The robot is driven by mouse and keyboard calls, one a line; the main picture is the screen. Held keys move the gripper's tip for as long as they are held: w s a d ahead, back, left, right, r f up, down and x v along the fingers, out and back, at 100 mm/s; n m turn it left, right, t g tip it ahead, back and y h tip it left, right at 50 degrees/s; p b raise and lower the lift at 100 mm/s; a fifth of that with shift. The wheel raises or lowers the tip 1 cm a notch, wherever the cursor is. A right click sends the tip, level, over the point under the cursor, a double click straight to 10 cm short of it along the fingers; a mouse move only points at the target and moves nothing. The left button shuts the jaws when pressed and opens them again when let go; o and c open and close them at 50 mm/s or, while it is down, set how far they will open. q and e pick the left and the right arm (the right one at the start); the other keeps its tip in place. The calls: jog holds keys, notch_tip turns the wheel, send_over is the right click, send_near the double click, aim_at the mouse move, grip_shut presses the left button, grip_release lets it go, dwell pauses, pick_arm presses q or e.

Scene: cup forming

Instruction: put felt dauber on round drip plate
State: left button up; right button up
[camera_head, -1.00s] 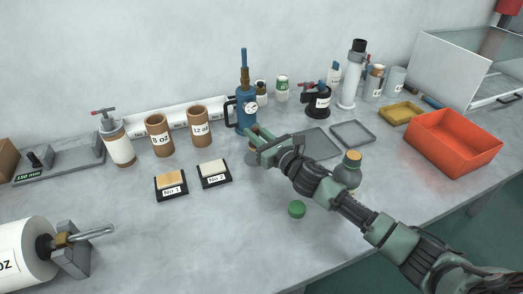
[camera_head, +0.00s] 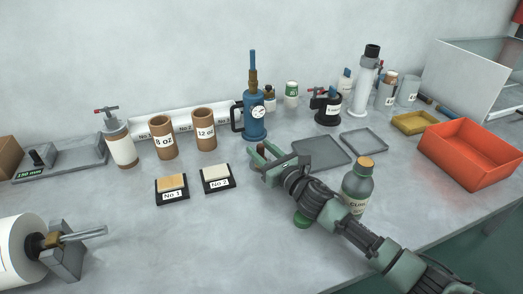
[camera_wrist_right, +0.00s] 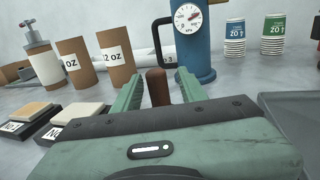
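My right gripper (camera_head: 262,154) reaches over the bench in front of the blue gauge pot. In the right wrist view its two green fingers (camera_wrist_right: 160,92) stand apart. An upright brown handle (camera_wrist_right: 157,86), perhaps the felt dauber, is between them, with a gap visible on the right. Its reddish-brown top (camera_head: 261,148) also shows in the head view; its lower end is hidden by the gripper. I cannot make out a round drip plate; flat square-cornered grey trays (camera_head: 320,153) (camera_head: 364,142) lie right of the gripper. My left gripper is not in view.
The blue gauge pot (camera_head: 255,120) stands just behind the gripper. Pads No 1 (camera_head: 171,187) and No 2 (camera_head: 216,177) lie left. The front middle bench is clear.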

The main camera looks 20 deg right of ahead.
jog(key=shift+r, duration=0.3)
jog(key=shift+s+f, duration=0.15)
jog(key=shift+s, duration=0.25)
jog(key=v, duration=0.6)
jog(key=shift+s+d+b, duration=0.2)
jog(key=shift+s+b, duration=0.1)
jog(key=shift+s, duration=0.1)
